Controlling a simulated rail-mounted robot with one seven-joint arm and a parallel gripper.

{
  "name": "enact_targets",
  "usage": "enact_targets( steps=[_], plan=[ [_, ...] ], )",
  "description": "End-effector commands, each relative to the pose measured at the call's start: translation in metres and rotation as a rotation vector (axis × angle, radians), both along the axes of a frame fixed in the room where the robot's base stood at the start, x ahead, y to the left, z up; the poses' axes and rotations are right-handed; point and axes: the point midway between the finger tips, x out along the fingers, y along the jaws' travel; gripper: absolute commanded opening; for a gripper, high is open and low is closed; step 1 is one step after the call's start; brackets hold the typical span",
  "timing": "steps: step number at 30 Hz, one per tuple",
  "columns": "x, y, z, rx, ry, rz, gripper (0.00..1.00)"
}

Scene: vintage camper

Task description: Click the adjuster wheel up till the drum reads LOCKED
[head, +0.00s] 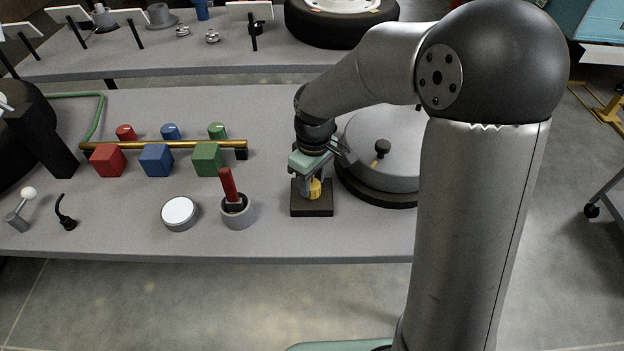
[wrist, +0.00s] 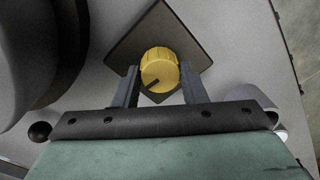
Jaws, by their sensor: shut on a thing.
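A ribbed yellow wheel (head: 316,189) stands on a dark square base (head: 311,209), left of a large grey round drum (head: 392,170). In the wrist view the yellow wheel (wrist: 158,66) shows a short dark mark on its near face. My gripper (wrist: 160,72) is shut on the yellow wheel, one finger on each side. In the head view my gripper (head: 311,182) comes down over the base and partly hides the wheel. I see no word LOCKED in either view.
A cup with a red-handled tool (head: 229,188) and a white-topped round tin (head: 179,212) stand to the left. Red (head: 108,161), blue (head: 156,161) and green blocks (head: 207,160) line a brass rail. The bench front is mostly clear.

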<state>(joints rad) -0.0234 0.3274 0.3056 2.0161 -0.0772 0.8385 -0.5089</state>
Motion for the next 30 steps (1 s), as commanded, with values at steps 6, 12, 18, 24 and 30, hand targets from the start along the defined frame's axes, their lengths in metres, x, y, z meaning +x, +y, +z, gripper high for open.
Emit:
enact_targets(
  steps=[6, 12, 18, 24, 30],
  plan=[
    [-0.0001, 0.0005, -0.0007, -0.001, -0.001, -0.150, 0.15],
    [-0.0003, 0.0003, -0.0005, 0.000, -0.002, -0.336, 0.15],
    [-0.0005, 0.0002, -0.0005, 0.000, -0.002, -0.528, 0.15],
    [-0.0006, 0.0000, -0.0001, 0.000, -0.001, -0.700, 0.15],
    [-0.0008, -0.0001, 0.0003, 0.001, 0.000, -0.835, 0.15]
  ],
)
